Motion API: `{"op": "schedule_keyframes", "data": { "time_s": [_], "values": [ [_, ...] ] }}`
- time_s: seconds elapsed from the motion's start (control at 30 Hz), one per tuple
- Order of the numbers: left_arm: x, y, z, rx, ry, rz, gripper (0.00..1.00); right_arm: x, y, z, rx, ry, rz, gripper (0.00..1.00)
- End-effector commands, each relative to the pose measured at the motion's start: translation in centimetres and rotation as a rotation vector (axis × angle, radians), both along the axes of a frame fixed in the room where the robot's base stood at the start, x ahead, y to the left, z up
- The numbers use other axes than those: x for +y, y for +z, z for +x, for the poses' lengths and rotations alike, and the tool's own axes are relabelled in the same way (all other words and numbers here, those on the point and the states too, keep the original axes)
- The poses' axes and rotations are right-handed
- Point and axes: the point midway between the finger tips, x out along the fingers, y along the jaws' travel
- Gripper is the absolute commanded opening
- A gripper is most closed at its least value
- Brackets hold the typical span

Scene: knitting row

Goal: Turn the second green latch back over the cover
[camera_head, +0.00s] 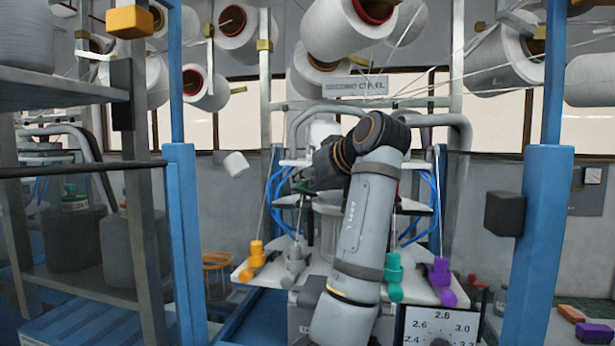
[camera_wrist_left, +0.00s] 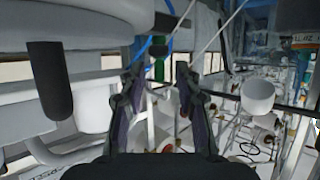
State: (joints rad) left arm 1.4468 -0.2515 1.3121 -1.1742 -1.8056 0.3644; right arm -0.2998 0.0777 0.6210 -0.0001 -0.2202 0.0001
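My left arm rises through the middle of the head view and bends left, with its dark left gripper (camera_head: 298,184) at the knitting machine's upper part. In the left wrist view the left gripper's two fingers (camera_wrist_left: 158,74) stand apart. A small green piece (camera_wrist_left: 160,70), possibly a green latch, shows in the gap between the fingertips; I cannot tell whether they touch it. A bit of green also shows by the gripper in the head view (camera_head: 303,186). The cover and any other green latch cannot be made out, as my arm hides much of the machine. My right gripper is not in view.
Blue posts (camera_head: 183,230) and (camera_head: 540,230) flank the machine. Its white plate (camera_head: 325,270) carries orange, grey, teal and purple handles. Yarn cones (camera_head: 345,28) and taut threads hang above. A number dial (camera_head: 441,325) is at the lower right, and grey shelves (camera_head: 60,85) at left.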

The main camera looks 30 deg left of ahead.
Motion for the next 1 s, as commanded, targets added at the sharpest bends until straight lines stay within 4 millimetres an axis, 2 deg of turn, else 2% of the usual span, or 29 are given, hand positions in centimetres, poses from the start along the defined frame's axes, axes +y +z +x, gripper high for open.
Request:
{"op": "schedule_keyframes", "data": {
  "time_s": [0.23,0.5,0.7,1.0],
  "values": [
    [0.1,-0.1,0.1,0.000,0.000,0.000,0.33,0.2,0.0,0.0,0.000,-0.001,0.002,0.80],
    [0.1,-0.1,0.1,0.000,0.000,0.000,0.00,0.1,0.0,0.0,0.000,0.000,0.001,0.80],
    [0.1,0.0,0.1,0.001,0.004,-0.001,0.00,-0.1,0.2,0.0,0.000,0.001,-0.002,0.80],
    [-0.1,0.6,0.5,0.009,0.207,-0.002,0.00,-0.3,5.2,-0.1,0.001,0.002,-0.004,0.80]
  ]
}}
